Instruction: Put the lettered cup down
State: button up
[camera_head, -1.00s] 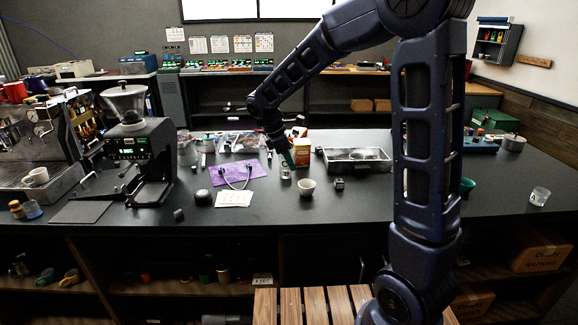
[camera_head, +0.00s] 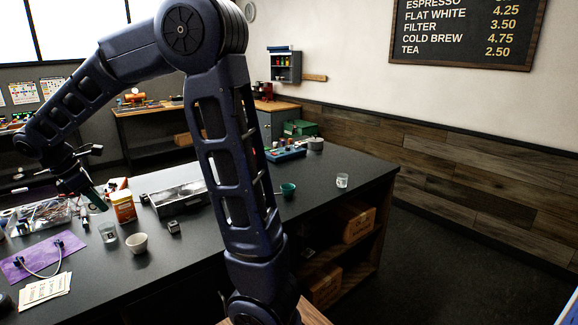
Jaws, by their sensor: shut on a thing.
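My gripper (camera_head: 88,195) is at the left of the head view, pointing down above the dark counter (camera_head: 235,225). It is shut on a slim teal item (camera_head: 97,201), seen small and partly hidden by the gripper. I cannot make out a cup shape or letters on it. A white cup (camera_head: 137,243) stands upright on the counter, right of and nearer than my gripper. A clear glass (camera_head: 107,232) stands just below my gripper in the picture. Another clear glass (camera_head: 342,181), with a faint marking, stands near the counter's right end. I can read no letters on any cup.
An orange-and-white container (camera_head: 123,207) stands close right of my gripper, with a metal tray (camera_head: 178,197) beyond. A small metal block (camera_head: 174,227) and a green cup (camera_head: 288,190) are further right. A purple cloth (camera_head: 40,258) lies left. The counter's right end is mostly clear.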

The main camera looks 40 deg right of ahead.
jog(key=shift+w+d+r, duration=0.1)
jog(key=shift+r, duration=0.4)
jog(key=w+d+m+g, duration=0.1)
jog(key=w+d+m, duration=0.1)
jog(key=w+d, duration=0.65)
jog(key=w+d+m+g, duration=0.1)
jog(key=w+d+m, duration=0.15)
jog(key=d, duration=1.05)
jog(key=w+d+m, duration=0.2)
jog(key=w+d, duration=0.5)
jog(key=d, duration=0.4)
jog(key=d+m+y, duration=0.1)
jog(key=d+m, duration=0.1)
jog(key=d, duration=1)
jog(key=m+g+y, duration=0.2)
jog(key=m+g, duration=0.1)
jog(key=m, duration=0.3)
send_over(330, 194)
jog(key=w, duration=0.1)
jog(key=f, duration=0.1)
jog(key=shift+t, duration=0.3)
jog(key=f, duration=1.6)
jog(key=a+f, duration=0.1)
jog(key=f, duration=0.7)
jog(key=shift+f, duration=0.1)
jog(key=shift+d+f, duration=0.1)
jog(key=shift+f, duration=0.05)
